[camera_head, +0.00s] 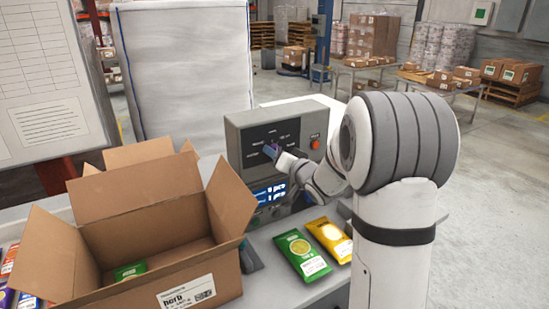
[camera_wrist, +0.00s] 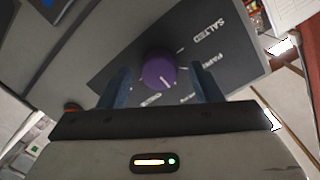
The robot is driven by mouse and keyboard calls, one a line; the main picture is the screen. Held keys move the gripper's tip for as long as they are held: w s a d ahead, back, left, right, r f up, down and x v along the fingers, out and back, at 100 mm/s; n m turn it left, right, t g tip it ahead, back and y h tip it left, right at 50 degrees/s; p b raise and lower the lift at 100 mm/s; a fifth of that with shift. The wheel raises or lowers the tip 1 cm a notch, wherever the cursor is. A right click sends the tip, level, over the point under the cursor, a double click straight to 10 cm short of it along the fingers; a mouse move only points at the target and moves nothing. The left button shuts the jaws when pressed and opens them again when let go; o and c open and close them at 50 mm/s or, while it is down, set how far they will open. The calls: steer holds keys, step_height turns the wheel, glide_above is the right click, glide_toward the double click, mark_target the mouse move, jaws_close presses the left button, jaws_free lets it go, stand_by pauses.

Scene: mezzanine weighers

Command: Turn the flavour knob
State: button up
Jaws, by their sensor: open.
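The flavour knob is a round purple knob (camera_wrist: 159,69) with a white pointer line, on a dark panel (camera_wrist: 228,58) with white lettering; "SALTED" is readable in the wrist view. My gripper (camera_wrist: 162,88) is open, with one blue-grey finger on each side of the knob and a gap showing between each finger and it. In the head view my gripper (camera_head: 273,152) is at the face of the grey control box (camera_head: 250,125), and it hides most of the knob there. The pointer line points down and to the right in the wrist view.
An open cardboard box (camera_head: 160,225) holding a green packet stands left of the control box. A green packet (camera_head: 302,254) and a yellow packet (camera_head: 329,238) lie on the surface in front.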

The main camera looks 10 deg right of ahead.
steer(key=b+v, duration=0.1)
steer(key=v, duration=0.6)
steer(key=shift+s+d, duration=0.2)
steer(key=shift+s, duration=0.2)
